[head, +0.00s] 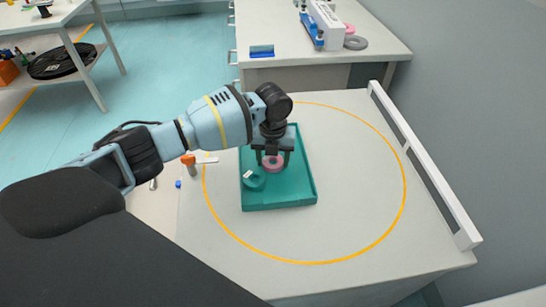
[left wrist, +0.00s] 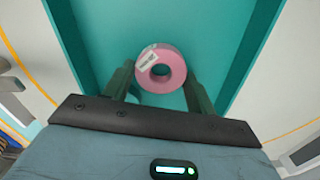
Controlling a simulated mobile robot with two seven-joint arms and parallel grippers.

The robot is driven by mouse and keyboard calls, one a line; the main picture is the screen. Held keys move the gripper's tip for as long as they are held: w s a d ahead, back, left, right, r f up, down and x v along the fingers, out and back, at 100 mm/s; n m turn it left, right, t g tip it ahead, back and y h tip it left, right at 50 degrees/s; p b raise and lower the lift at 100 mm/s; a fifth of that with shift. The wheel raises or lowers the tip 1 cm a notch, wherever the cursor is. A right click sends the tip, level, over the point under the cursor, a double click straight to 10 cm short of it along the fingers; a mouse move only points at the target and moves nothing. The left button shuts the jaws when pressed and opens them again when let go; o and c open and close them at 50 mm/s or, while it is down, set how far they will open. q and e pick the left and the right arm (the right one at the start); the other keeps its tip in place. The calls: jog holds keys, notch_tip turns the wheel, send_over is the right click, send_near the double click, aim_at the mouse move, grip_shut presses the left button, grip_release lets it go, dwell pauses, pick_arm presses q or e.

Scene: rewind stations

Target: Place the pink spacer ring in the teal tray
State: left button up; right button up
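The pink spacer ring (head: 273,164) lies flat between the fingertips of my left gripper (head: 272,160), over the teal tray (head: 293,196). In the left wrist view the pink ring (left wrist: 161,69) shows whole, with a white label on its upper left. The fingers of my left gripper (left wrist: 160,80) stand close at both sides of it. Whether they touch the ring or leave a small gap is unclear, as is whether it rests on the tray floor. A teal ring (head: 254,179) with a white label lies in the tray at the left. My right gripper is not in view.
The tray stands on a pale table with a yellow circle (head: 405,186). A white rail (head: 420,160) edges the table at right. An orange-topped item (head: 188,159) stands left of the tray. Another table (head: 290,42) behind holds a pink ring, a grey ring and a white box. The tabletop right of the tray is clear.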

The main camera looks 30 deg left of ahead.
pick_arm(q)
jog(key=o, duration=0.3)
jog(key=shift+o, duration=0.2)
jog(key=shift+r, duration=0.1)
notch_tip(320, 180, up, 12)
jog(key=p, duration=0.1)
jog(key=shift+r, duration=0.1)
dwell(0.3)
